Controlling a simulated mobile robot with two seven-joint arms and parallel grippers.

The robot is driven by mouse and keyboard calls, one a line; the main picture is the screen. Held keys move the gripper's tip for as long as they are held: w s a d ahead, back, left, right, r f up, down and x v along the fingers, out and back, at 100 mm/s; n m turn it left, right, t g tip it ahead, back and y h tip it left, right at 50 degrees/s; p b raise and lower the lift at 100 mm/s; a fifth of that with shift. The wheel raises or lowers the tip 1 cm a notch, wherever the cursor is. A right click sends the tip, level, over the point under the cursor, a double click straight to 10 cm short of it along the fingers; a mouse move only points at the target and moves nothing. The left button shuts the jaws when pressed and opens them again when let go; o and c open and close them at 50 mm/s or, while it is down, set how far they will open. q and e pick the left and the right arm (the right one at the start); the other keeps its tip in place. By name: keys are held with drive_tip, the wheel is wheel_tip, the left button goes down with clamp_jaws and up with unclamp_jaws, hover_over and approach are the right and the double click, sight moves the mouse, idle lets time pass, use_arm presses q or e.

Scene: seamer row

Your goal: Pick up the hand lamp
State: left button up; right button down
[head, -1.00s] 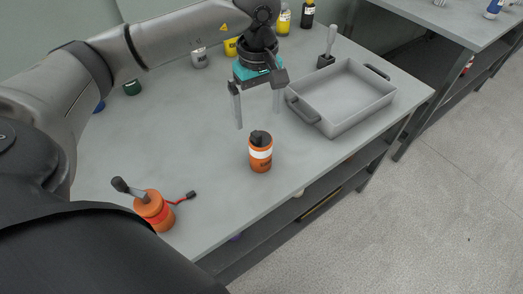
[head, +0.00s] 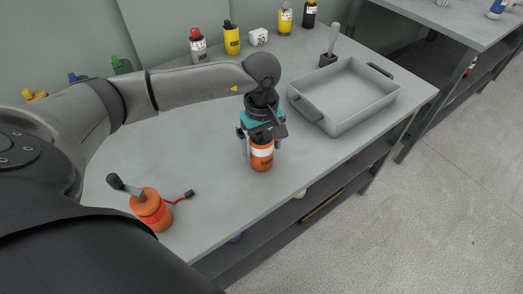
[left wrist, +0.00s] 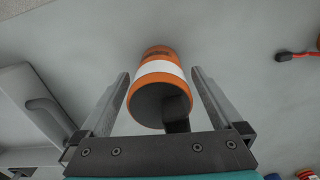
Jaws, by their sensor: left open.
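The hand lamp appears to be the upright orange cylinder (head: 261,163) with a white band and a dark top, standing near the table's front edge. My left gripper (head: 260,150) points down over it, open, with one finger on each side. In the left wrist view, the lamp (left wrist: 158,70) sits between the two spread fingers, its dark top and small black block towards the palm. Gaps show beside the fingers. The gripper hides the lamp's top in the head view. My right gripper is not in view.
A grey tray (head: 348,122) stands to the right, with a brush-like tool (head: 329,52) behind it. An orange can (head: 150,209) with a red hose is at the front left. Several bottles and a white block (head: 258,37) line the back. The table between is clear.

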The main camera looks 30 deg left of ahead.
use_arm(q)
drive_tip(key=shift+c, duration=0.2)
drive_tip(key=shift+r, duration=0.1)
drive_tip(key=c, duration=1.4)
drive_tip(key=shift+r, duration=0.1)
drive_tip(key=shift+c, duration=0.2)
